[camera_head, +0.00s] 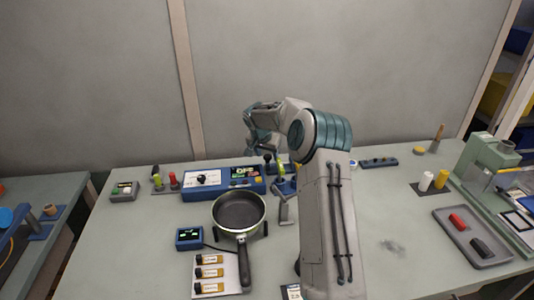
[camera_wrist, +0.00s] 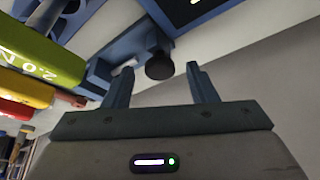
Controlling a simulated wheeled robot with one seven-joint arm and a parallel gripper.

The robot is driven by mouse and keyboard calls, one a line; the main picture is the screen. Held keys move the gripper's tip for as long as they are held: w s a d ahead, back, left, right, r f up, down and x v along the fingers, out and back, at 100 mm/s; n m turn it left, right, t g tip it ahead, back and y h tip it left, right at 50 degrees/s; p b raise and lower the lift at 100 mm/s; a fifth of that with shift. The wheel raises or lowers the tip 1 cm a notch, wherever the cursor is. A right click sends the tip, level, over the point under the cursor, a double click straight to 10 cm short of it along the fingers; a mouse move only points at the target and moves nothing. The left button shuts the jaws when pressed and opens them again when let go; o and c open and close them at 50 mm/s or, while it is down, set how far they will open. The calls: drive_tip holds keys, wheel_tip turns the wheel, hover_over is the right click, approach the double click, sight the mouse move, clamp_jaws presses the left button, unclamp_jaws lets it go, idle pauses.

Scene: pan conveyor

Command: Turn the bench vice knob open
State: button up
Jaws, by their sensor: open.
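In the wrist view a dark round knob (camera_wrist: 159,66) sits on the end of a blue body (camera_wrist: 128,47), which looks like the bench vice. My gripper (camera_wrist: 161,84) is open, with one finger on each side of the knob's line. The knob shows just beyond the gap between the fingertips, and no contact is visible. In the head view my gripper (camera_head: 264,146) is over the back middle of the bench. Blue parts (camera_head: 285,186) that may be the vice stand below it, partly hidden by my arm.
A frying pan (camera_head: 239,211) lies in front of the blue control panel (camera_head: 215,184). A small display box (camera_head: 189,238) is left of the pan. A grey tray (camera_head: 478,249) is at the right. In the wrist view a yellow-green block (camera_wrist: 42,58) is close at the left.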

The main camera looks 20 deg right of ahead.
drive_tip(key=c, duration=1)
drive_tip(key=shift+o, duration=0.2)
drive_tip(key=shift+n, duration=0.3)
